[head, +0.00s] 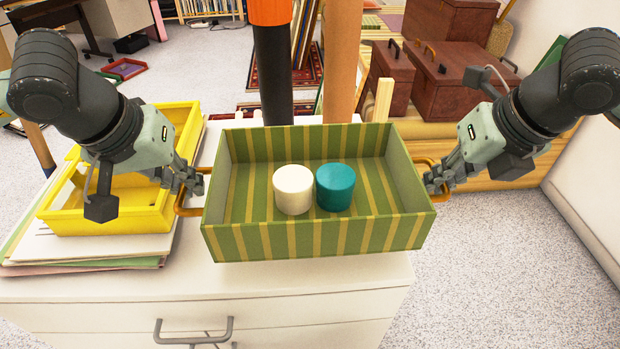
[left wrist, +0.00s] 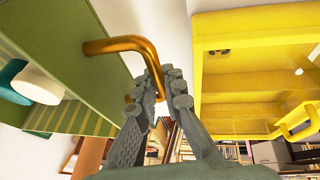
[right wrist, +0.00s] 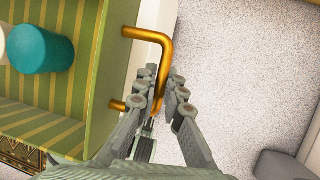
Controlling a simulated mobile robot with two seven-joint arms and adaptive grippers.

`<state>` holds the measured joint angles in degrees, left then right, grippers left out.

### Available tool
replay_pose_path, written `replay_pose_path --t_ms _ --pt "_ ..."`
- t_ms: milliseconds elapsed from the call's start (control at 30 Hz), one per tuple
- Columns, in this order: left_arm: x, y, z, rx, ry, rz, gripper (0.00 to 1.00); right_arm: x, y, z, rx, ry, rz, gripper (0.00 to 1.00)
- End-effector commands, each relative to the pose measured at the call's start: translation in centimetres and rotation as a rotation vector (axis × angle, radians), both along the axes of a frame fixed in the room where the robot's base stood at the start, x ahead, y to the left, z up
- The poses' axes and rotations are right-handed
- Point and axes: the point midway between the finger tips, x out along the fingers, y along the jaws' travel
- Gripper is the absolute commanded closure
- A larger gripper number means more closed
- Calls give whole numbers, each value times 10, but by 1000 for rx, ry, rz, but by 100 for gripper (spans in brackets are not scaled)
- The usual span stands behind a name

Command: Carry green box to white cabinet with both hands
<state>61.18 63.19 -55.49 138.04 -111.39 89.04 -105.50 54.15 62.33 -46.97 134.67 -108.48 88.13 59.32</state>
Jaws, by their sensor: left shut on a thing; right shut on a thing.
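The green box (head: 318,238) with yellow stripes is open-topped and level, over the white cabinet (head: 205,290); I cannot tell whether it touches the top. A white cylinder (head: 294,190) and a teal cylinder (head: 335,187) stand upright inside it. My left gripper (head: 190,186) is shut on the box's left orange handle, which also shows in the left wrist view (left wrist: 125,45). My right gripper (head: 437,181) is shut on the right orange handle, which also shows in the right wrist view (right wrist: 165,55). The cabinet's top is partly hidden under the box.
A yellow tray (head: 105,222) sits on a stack of papers (head: 85,262) at the cabinet's left, close to my left gripper. Dark red chests (head: 460,88) and wooden boards stand behind on the right. A black and orange post (head: 272,80) rises behind the box.

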Motion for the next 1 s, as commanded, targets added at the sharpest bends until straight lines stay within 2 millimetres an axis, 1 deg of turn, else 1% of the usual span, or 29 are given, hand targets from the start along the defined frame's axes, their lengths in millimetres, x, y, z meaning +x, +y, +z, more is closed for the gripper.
replay_pose_path --t_ms 33,633,767,1000 --pt "1 4 -4 8 -3 9 100 2 -4 -4 -7 -3 -8 100" --pt "1 4 -7 8 -2 9 100 2 -4 -7 -7 -2 -9 100" --pt "1 4 -12 8 -2 9 100 2 -4 -12 -7 -2 -9 100" --pt "1 4 -28 8 -2 9 100 2 -4 -28 -7 -2 -9 100"
